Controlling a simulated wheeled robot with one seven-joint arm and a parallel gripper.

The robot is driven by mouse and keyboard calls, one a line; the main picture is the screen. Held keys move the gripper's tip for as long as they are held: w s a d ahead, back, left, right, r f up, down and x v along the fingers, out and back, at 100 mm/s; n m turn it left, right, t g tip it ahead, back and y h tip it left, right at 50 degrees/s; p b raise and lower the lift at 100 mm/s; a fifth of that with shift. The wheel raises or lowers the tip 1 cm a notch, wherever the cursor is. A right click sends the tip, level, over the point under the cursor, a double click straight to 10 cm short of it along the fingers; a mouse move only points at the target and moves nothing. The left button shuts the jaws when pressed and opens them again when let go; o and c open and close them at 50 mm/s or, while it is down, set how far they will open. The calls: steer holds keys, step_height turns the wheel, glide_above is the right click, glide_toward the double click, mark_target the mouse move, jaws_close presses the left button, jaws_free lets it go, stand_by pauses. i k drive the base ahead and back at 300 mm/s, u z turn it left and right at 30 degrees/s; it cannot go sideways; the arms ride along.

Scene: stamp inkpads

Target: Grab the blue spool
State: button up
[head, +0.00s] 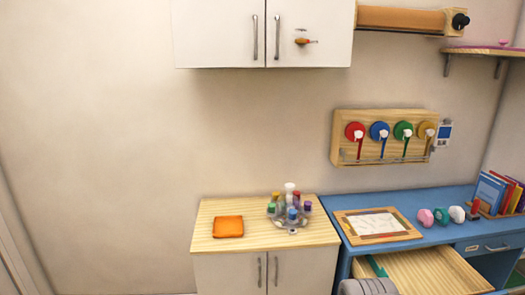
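The blue spool (379,131) hangs on a wooden wall rack (343,149) above the blue desk. It has a white centre, and a blue strip of ribbon hangs down from it. It is second from the left, between a red spool (355,131) and a green spool (403,131).
A drawer (425,274) stands open below the blue desk (445,236). On the desk are a wooden board with paper (376,224) and several small rolls (441,216). Bottles stand on the cabinet (262,236) beside an orange pad (228,227). A wall cupboard (220,35) hangs above.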

mark_target(293, 213)
steer(key=u, duration=0.5)
steer(key=i, duration=1.65)
steer(key=u, duration=0.2)
